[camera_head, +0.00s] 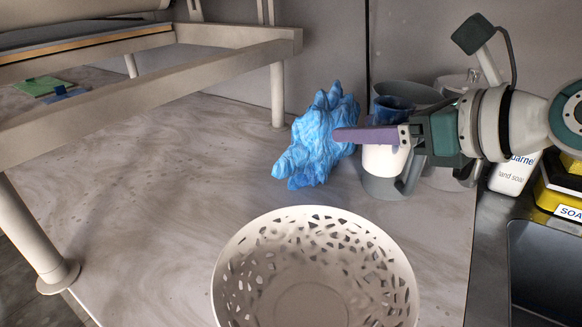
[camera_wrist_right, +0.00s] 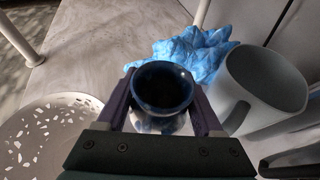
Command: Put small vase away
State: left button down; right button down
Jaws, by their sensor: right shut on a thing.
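The small vase has a dark blue rim (camera_head: 393,104) and a white body (camera_head: 384,159). My right gripper (camera_head: 350,135), with purple fingers, is shut on it. In the right wrist view the vase's round dark mouth (camera_wrist_right: 162,88) faces the camera, between the two fingers (camera_wrist_right: 160,108). In the head view one finger crosses the vase's middle, and the vase overlaps a grey mug. Its height above the table is hard to tell. My left gripper is not in view.
The grey mug (camera_head: 382,187) stands near the vase, right of it in the wrist view (camera_wrist_right: 262,85). A crumpled blue cloth-like thing (camera_head: 318,140) lies to the left. A white perforated bowl (camera_head: 235,250) stands in front. A soap bottle (camera_head: 512,172) is right. The left tabletop (camera_head: 150,190) is clear.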

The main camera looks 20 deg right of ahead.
notch_tip(320, 180, down, 9)
jog(key=b, duration=0.3)
jog(key=shift+b, duration=0.3)
notch_tip(320, 180, down, 4)
jog(key=b, duration=0.3)
jog(key=shift+f, duration=0.15)
jog(key=shift+c, duration=1.5)
grip_release()
